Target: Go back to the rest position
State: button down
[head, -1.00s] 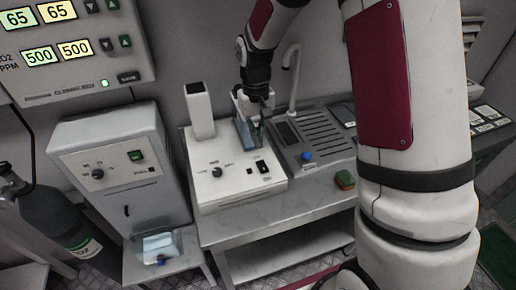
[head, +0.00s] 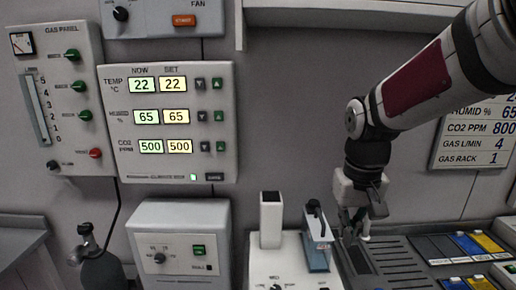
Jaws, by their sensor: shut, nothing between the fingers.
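My gripper (head: 352,236) is at the right of the head view, at the end of my raised arm. It points down and its fingers are together, with nothing visible between them. It hangs in front of the dark grooved tray (head: 395,262), to the right of a blue-grey clear holder (head: 318,254) with a black knob on top. A small gap shows between the gripper and that holder.
A white device (head: 262,268) with a square column stands left of the gripper. A climate panel (head: 222,160) and a gas panel (head: 82,130) are on the wall at left. A white cabinet (head: 180,275) stands below. Coloured cards (head: 470,243) lie at right. The wall's middle is clear.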

jog(key=s+r+t, duration=0.2)
jog(key=s, duration=0.7)
jog(key=s+r+t, duration=0.1)
jog(key=s+r, duration=0.2)
jog(key=s, duration=0.6)
jog(key=shift+d+r+t, duration=0.2)
jog(key=shift+d+t, duration=0.1)
jog(key=shift+t, duration=0.1)
